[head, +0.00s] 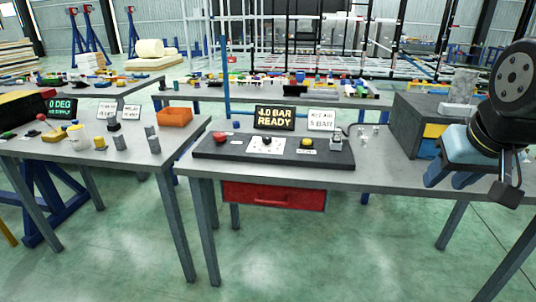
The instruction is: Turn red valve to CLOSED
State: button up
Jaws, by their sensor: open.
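On the left table, a small red knob (41,117) stands beside a display reading "0 DEG" (62,106); it may be the red valve. A fixture with a yellow base (54,136) is just below it. The handle's direction and any CLOSED mark are too small to read. My gripper (452,182) is at the right, over the front part of the right workbench (390,178), far from the red knob. It is open, with light blue and dark fingers pointing down, and I see nothing between them.
A dark panel (205,152) with a red button (219,136) and a yellow button (306,142) lies on the workbench, behind it a "READY" display (274,118). An orange bin (174,117) and small grey blocks stand on the left table. Green floor (130,250) is clear.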

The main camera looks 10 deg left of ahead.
aim_at(219, 136)
jog(key=u, duration=1.25)
jog(key=i, duration=0.1)
jog(key=z, duration=3.1)
jog(key=k, duration=1.2)
jog(key=u, duration=1.9)
